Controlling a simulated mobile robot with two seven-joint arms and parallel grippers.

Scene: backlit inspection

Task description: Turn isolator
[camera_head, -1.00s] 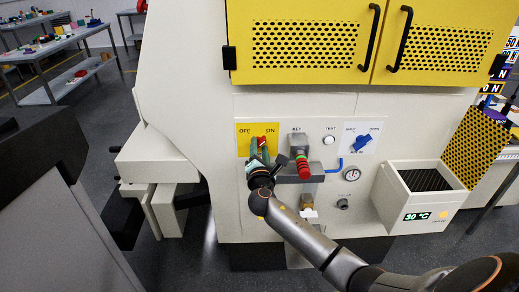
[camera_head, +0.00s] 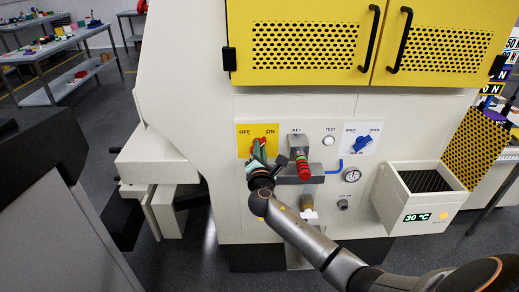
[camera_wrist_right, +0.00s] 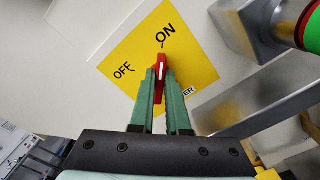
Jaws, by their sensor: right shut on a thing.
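The isolator is a red handle with a pale stripe (camera_wrist_right: 161,68) on a yellow plate (camera_wrist_right: 195,75) marked OFF and ON. In the wrist view its tip points roughly towards the ON mark; the exact angle is hard to tell. My right gripper (camera_wrist_right: 161,88) is shut on the handle, with one green finger on each side of it. In the head view the right gripper (camera_head: 258,152) covers the lower part of the yellow plate (camera_head: 243,131), and some red shows above the fingertips. My left gripper is not in view.
Close to the right of my gripper a key switch with a red and green collar (camera_head: 303,168) sticks out on a grey bracket. A test button (camera_head: 329,141), a blue selector (camera_head: 362,145) and a gauge (camera_head: 352,174) are farther right. A white bin (camera_head: 384,203) juts out beyond.

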